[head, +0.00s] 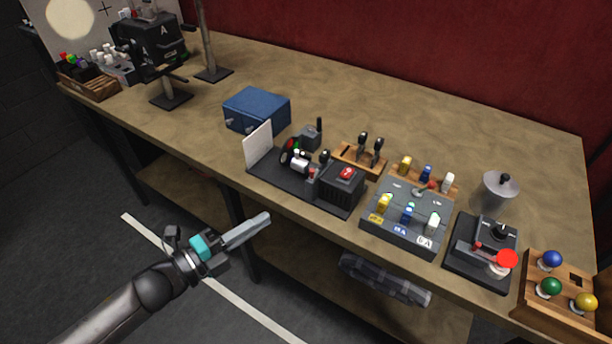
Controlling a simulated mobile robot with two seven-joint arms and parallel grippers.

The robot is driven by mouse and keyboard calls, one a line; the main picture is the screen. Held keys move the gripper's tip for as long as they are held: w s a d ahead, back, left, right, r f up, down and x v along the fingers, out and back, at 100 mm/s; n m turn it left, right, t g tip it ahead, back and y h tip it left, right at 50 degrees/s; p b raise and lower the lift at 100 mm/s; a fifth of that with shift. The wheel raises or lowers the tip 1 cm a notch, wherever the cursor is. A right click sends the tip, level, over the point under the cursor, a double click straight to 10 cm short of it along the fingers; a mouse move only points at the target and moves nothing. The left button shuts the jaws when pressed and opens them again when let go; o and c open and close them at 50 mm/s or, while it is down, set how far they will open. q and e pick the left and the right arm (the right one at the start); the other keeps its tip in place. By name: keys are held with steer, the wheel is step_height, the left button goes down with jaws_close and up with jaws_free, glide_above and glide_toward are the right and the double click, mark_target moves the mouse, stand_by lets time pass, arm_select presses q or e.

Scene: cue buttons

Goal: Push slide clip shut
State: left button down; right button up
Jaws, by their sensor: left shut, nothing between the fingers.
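I cannot tell for sure which part is the slide clip. A black device (284,178) with an upright white card (258,145), small levers and a red button (347,173) stands near the table's front edge. A grey panel (392,236) with yellow, blue and white switches is to its right. My left gripper (266,218) is shut and empty. It appears in front of the table's front edge, below and left of the black device in the picture, apart from it. My right gripper is not in view.
A blue box (257,110) stands behind the black device. A joystick unit (481,262) and a wooden tray with coloured balls (533,296) are at the right. A black stand-mounted machine (152,42) is at the far left. The table's back middle (400,100) is clear.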

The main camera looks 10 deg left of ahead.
arm_select(q)
steer(key=w+a+x, duration=0.1)
steer(key=x, duration=1.2)
steer(key=shift+a+r+m+h, duration=0.15)
steer(key=shift+r+m+h, duration=0.15)
steer(key=shift+r, duration=0.4)
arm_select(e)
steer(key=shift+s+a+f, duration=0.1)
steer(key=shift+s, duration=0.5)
arm_select(q)
steer(key=shift+w, duration=0.1)
